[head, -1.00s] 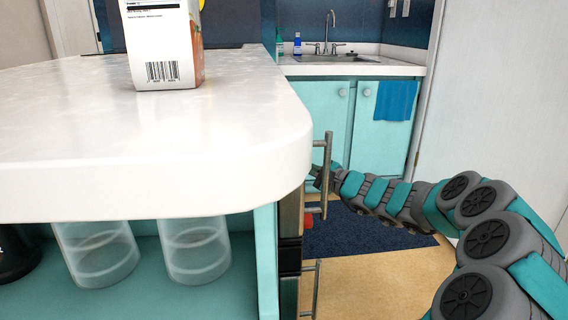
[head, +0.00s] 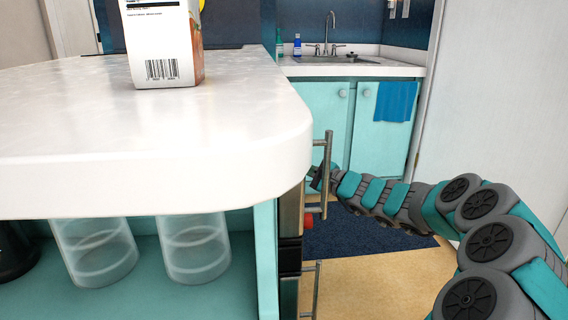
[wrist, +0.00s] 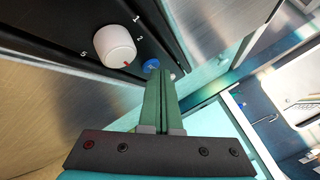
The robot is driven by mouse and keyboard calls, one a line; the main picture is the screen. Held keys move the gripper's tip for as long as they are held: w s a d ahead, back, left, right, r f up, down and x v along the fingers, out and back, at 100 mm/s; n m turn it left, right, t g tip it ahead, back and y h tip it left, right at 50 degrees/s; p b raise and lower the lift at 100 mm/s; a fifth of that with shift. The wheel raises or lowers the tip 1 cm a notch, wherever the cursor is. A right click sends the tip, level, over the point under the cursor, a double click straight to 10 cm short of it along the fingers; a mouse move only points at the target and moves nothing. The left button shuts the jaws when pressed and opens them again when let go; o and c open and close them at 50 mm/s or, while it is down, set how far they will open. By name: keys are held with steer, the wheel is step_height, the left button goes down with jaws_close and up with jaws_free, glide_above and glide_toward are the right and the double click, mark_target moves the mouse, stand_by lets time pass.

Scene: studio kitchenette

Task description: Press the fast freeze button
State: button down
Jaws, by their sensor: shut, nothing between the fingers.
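In the wrist view, a small round blue button (wrist: 151,65) sits on a dark control panel (wrist: 70,32), beside a white dial (wrist: 115,46) with a red mark and printed numbers. I see no label on the button. My gripper (wrist: 154,78) is shut and empty, its green fingertips right at the button's lower edge in the picture. I cannot tell whether they touch it. In the head view, my gripper (head: 318,178) is beside the handled front under the counter's right end, partly hidden by a handle; the button and dial are not visible there.
The white counter (head: 200,130) overhangs a shelf with clear containers (head: 195,250). A carton (head: 165,45) stands on top. Metal handles (head: 317,285) stick out near my gripper. A red object (head: 309,220) shows below it. Open floor (head: 365,280) lies to the right.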

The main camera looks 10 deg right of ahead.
steer(key=shift+d, duration=0.5)
steer(key=shift+d+p, duration=0.1)
steer(key=shift+p, duration=0.2)
steer(key=d+p, duration=0.2)
steer(key=d, duration=0.3)
steer(key=shift+d+p, duration=0.3)
steer(key=shift+d, duration=0.1)
